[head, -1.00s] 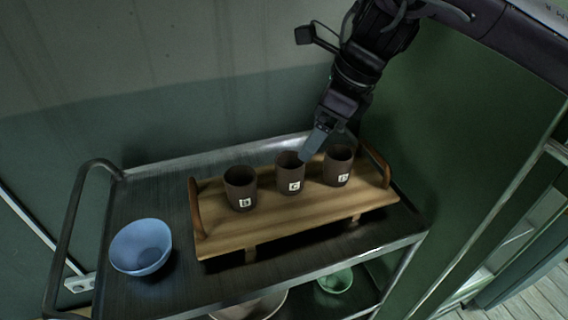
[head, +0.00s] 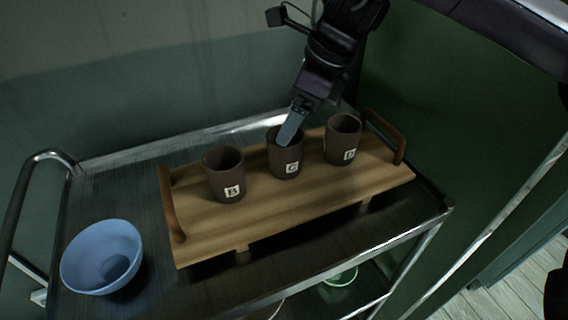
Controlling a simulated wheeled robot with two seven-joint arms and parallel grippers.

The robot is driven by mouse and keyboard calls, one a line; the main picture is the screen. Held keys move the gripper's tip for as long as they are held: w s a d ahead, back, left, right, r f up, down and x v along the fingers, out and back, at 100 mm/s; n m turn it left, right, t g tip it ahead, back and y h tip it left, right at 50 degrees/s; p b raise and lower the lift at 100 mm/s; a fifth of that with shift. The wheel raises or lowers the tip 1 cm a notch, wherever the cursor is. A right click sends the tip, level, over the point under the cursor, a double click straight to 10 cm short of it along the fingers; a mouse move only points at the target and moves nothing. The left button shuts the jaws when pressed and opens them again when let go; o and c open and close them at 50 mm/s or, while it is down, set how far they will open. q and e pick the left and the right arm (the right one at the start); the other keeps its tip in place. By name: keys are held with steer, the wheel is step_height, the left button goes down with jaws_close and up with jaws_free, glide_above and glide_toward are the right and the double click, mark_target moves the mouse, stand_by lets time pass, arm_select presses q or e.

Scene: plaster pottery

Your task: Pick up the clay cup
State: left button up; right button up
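Three dark brown clay cups stand upright in a row on a wooden tray (head: 200,244). Cup B (head: 222,176) is on the left, cup C (head: 284,164) in the middle and cup D (head: 343,141) on the right. Each has a white letter label. My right gripper (head: 288,138) reaches down from above to cup C, with a grey finger at its mouth. Only one finger shows clearly, so I cannot tell how wide it is open or whether it grips the rim. Cup C still rests on the tray. My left gripper is not in view.
The tray has raised handles (head: 172,205) at both ends and stands on a metal cart (head: 135,183). A blue bowl (head: 102,257) sits to its left. A green bowl (head: 341,276) is on the lower shelf. A green panel (head: 450,130) stands close on the right.

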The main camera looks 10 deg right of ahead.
mark_target(285, 153)
steer(key=x, duration=0.2)
steer(key=p+x, duration=0.1)
steer(key=x, duration=0.2)
steer(key=d+p+x, duration=0.1)
steer(key=x, duration=0.1)
steer(key=shift+s+a+f, duration=0.15)
steer(key=shift+f, duration=0.35)
steer(key=shift+a+f, duration=0.15)
steer(key=shift+f, duration=0.2)
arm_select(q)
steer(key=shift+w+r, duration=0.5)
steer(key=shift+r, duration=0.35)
arm_select(e)
steer(key=shift+c, duration=0.4)
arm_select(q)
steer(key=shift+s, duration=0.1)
arm_select(e)
steer(key=c, duration=1.1)
steer(key=shift+r, duration=0.1)
